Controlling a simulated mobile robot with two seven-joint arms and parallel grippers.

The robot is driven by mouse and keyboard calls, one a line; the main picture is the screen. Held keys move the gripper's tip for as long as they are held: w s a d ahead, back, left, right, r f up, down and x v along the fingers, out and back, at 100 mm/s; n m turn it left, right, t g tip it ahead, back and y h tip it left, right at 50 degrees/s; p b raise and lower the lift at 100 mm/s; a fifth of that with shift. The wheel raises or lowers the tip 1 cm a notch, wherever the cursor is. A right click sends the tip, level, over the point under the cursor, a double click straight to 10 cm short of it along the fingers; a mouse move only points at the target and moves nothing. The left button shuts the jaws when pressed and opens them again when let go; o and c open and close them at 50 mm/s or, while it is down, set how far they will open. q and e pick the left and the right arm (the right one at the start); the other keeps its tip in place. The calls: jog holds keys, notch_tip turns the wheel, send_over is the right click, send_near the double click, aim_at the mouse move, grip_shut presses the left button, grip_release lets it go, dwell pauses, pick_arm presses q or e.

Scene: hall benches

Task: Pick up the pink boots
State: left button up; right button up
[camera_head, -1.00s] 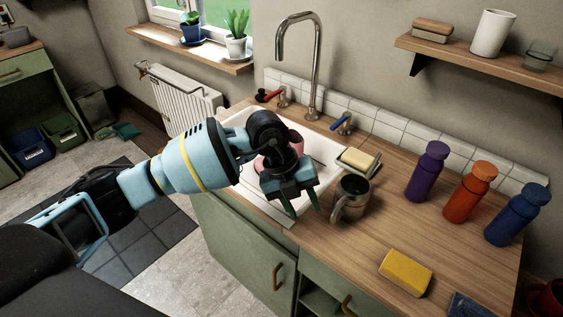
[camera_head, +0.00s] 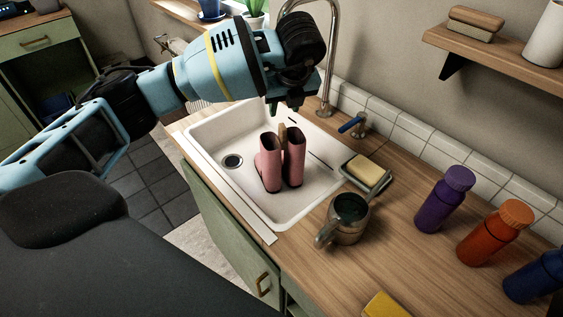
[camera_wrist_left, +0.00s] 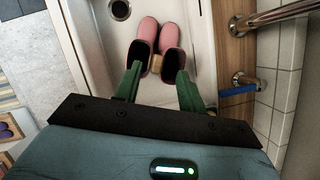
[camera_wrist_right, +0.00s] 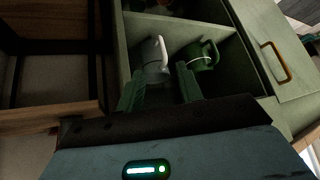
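The pink boots (camera_head: 270,162) stand upright side by side in the white sink (camera_head: 222,128), with a light brown piece between their tops. The left wrist view shows the boots (camera_wrist_left: 146,36) from above, with dark openings toward me. My left gripper (camera_head: 284,107) is raised above the sink, behind and above the boots in the head view. In the left wrist view its green fingers (camera_wrist_left: 157,80) are apart with nothing held, pointing at the boot tops. My right gripper (camera_wrist_right: 160,88) is outside the head view. Its fingers are apart and empty, before an open cabinet compartment.
A metal mug (camera_head: 347,220) and a soap dish with yellow soap (camera_head: 366,170) stand right of the sink. The tap (camera_head: 329,70) rises behind it. Purple (camera_head: 445,200) and orange (camera_head: 494,232) bottles stand further right. A grey mug (camera_wrist_right: 151,60) and green mug (camera_wrist_right: 201,56) sit in the cabinet.

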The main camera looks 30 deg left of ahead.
aim_at(281, 123)
pick_arm(q)
jog(key=shift+x, duration=3.55)
jog(key=shift+s+f, duration=0.1)
jog(key=shift+s, duration=0.05)
grip_shut()
